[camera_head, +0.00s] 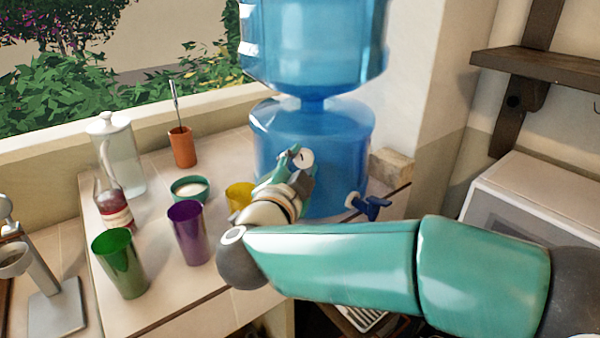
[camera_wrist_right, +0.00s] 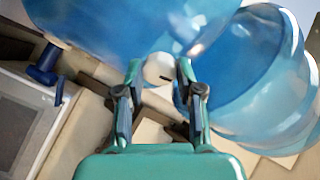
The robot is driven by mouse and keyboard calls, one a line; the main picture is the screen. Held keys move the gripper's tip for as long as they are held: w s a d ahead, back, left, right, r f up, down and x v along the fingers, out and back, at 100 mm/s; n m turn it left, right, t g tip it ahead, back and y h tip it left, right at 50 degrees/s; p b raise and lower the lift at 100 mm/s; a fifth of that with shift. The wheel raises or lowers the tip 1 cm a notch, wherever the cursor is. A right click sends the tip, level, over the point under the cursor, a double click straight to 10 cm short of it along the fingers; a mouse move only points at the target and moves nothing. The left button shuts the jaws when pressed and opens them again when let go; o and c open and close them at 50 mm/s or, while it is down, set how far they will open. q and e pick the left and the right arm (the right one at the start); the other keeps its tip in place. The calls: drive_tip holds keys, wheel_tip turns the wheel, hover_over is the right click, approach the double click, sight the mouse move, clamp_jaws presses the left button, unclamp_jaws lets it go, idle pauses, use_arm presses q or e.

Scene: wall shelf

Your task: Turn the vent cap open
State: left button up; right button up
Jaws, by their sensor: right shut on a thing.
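The white round vent cap (camera_head: 304,158) is on the front of the blue water dispenser (camera_head: 345,150), below the large bottle. In the right wrist view the cap (camera_wrist_right: 158,66) shows a small dark mark on its right side. My right gripper (camera_head: 293,160) reaches the dispenser, and its two fingers (camera_wrist_right: 160,76) are shut on the vent cap, one on each side. The fingers partly cover the cap in the head view. My left gripper is in neither view.
A blue tap (camera_head: 370,207) sticks out right of my right gripper. A yellow cup (camera_head: 238,196), purple cup (camera_head: 188,233), green cup (camera_head: 120,263), teal bowl (camera_head: 190,189), bottle (camera_head: 114,205) and glass pitcher (camera_head: 118,150) stand on the left. A shelf (camera_head: 540,68) is at upper right.

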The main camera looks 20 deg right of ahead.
drive_tip(key=o, duration=1.2)
drive_tip(key=shift+s, duration=0.1)
drive_tip(key=v, duration=1.1)
drive_tip(key=shift+s+a, duration=0.3)
